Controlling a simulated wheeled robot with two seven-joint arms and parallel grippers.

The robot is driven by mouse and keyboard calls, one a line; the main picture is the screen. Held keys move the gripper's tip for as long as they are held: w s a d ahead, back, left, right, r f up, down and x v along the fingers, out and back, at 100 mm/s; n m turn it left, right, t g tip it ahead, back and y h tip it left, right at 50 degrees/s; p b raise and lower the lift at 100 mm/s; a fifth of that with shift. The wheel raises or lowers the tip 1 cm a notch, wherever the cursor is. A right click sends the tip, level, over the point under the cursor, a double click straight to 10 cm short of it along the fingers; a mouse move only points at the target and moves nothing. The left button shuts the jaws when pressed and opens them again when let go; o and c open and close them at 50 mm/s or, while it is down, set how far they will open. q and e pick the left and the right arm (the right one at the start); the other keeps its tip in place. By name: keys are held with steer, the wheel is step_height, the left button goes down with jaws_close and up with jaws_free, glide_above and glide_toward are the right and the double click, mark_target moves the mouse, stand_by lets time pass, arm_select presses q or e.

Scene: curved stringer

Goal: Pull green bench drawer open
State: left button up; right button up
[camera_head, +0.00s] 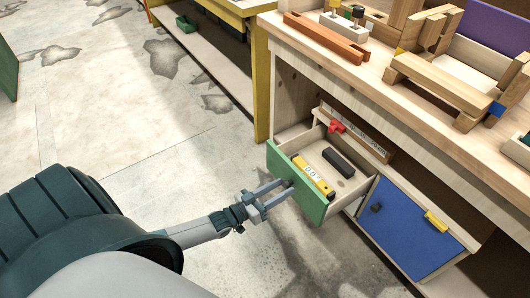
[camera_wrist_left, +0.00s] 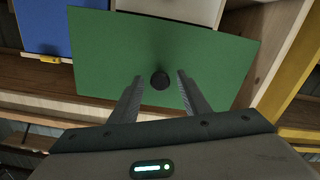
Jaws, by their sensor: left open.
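The green bench drawer (camera_head: 297,183) stands pulled out from the wooden workbench in the head view, its inside showing. It holds a yellow level-like tool (camera_head: 313,176) and a dark block (camera_head: 338,162). In the left wrist view the green drawer front (camera_wrist_left: 215,60) fills the middle, with a round dark knob (camera_wrist_left: 160,80). My left gripper (camera_head: 275,191) is at the drawer front; in the left wrist view its open fingers (camera_wrist_left: 159,82) lie on either side of the knob, with gaps visible. My right gripper is not in view.
A blue door (camera_head: 408,229) with a dark knob and yellow piece is right of the drawer. The bench top (camera_head: 360,75) carries wooden blocks and an orange bar (camera_head: 327,37). A yellow-framed shelf (camera_head: 262,80) stands left. The concrete floor (camera_head: 120,110) at left is open.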

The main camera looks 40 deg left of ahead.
arm_select(q)
steer(key=shift+s, duration=0.15)
steer(key=v, duration=1.7)
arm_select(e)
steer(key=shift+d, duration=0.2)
arm_select(q)
steer(key=shift+a, duration=0.1)
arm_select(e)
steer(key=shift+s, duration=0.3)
